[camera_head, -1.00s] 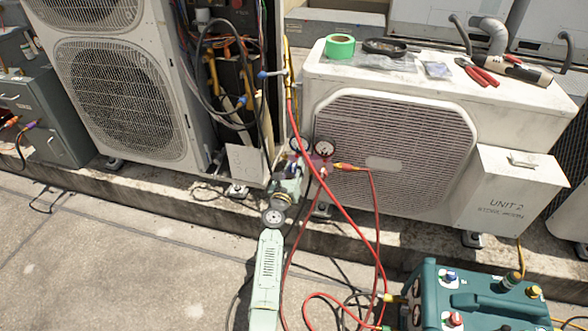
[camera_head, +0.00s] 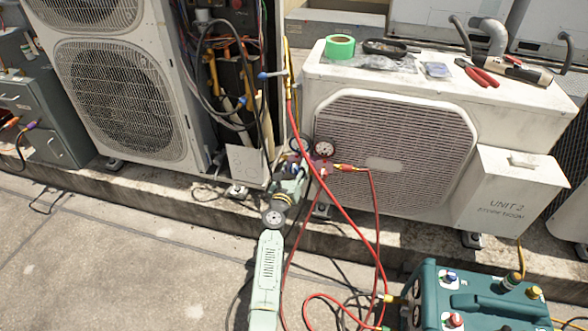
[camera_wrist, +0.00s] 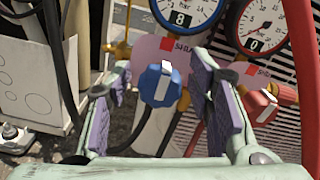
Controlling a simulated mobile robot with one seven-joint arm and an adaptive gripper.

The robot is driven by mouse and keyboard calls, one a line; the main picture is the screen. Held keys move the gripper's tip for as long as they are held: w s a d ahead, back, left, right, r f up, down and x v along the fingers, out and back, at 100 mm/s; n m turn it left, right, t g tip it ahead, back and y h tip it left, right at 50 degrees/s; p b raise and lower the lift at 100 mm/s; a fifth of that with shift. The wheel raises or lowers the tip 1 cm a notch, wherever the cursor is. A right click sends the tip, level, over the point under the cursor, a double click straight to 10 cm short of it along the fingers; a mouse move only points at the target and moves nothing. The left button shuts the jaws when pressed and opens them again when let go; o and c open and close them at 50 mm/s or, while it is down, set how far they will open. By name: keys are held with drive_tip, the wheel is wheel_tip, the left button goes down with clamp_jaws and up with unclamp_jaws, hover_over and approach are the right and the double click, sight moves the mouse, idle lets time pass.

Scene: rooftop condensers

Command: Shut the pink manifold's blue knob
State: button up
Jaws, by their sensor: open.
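The pink manifold (camera_wrist: 141,45) shows in the wrist view with two gauges above it. Its blue knob (camera_wrist: 157,84), with a white bar across its face, sits near the middle of the wrist view. My gripper (camera_wrist: 160,105) is open, with a purple-padded finger on either side of the blue knob and a gap to each. A red knob (camera_wrist: 258,107) is on the manifold's right side, just beyond the right finger. In the head view my gripper (camera_head: 296,172) is in front of the manifold (camera_head: 305,160), and the arm and gripper hide the blue knob there.
Red hoses (camera_head: 345,222) hang from the manifold area to the floor. A teal machine (camera_head: 480,300) stands at the lower right. The UNIT 2 condenser (camera_head: 320,75) is right behind; the open tall condenser (camera_head: 130,90) is left. Concrete floor (camera_head: 120,260) at left is mostly clear.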

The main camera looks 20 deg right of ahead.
wheel_tip(320, 180, up, 9)
drive_tip(key=shift+r, duration=0.5)
idle(0.3)
idle(0.4)
